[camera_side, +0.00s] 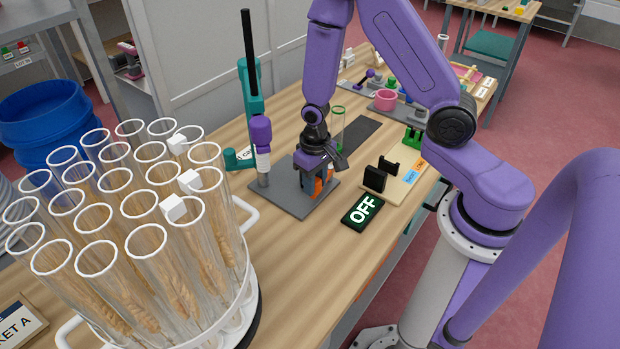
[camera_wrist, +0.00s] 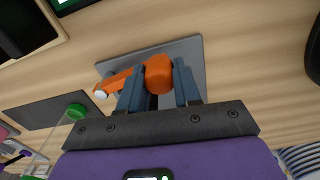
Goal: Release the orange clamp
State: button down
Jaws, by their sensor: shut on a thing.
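The orange clamp (camera_wrist: 158,74) sits between the two fingers of my gripper (camera_wrist: 158,92) in the wrist view, over a grey plate (camera_wrist: 194,50). Its orange arm with a pale tip points to the left there. My gripper is shut on it. In the side view my gripper (camera_side: 316,180) is low over the grey plate (camera_side: 290,200), and only slivers of the orange clamp (camera_side: 318,187) show beside the fingers. Whether the clamp touches the plate is hard to tell.
A rack of glass tubes (camera_side: 248,290) holding wheat ears stands at the left front. A teal stand with a purple tool (camera_side: 261,133) is left of my gripper. A black OFF sign (camera_side: 362,211) and a board with black blocks (camera_side: 405,186) lie to the right. Bare wood is in front.

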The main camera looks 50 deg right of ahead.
jog(key=s+n, duration=0.2)
jog(key=shift+d+n, duration=0.4)
jog(key=s+d+n, duration=0.1)
jog(key=s+n, duration=0.1)
jog(key=shift+d+n, duration=0.15)
jog(key=shift+n, duration=0.15)
jog(key=s+d+n, duration=0.1)
jog(key=d+n, duration=0.1)
jog(key=n, duration=0.1)
jog(key=shift+s, duration=0.4)
jog(key=shift+s+d+n, duration=0.3)
jog(key=shift+d+n, duration=0.25)
jog(key=shift+n, duration=0.35)
jog(key=shift+s+d+n, duration=0.25)
jog(key=shift+d+n, duration=0.3)
jog(key=shift+n, duration=0.35)
jog(key=c, duration=0.8)
grip_release()
jog(key=shift+d, duration=0.1)
jog(key=shift+r, duration=0.1)
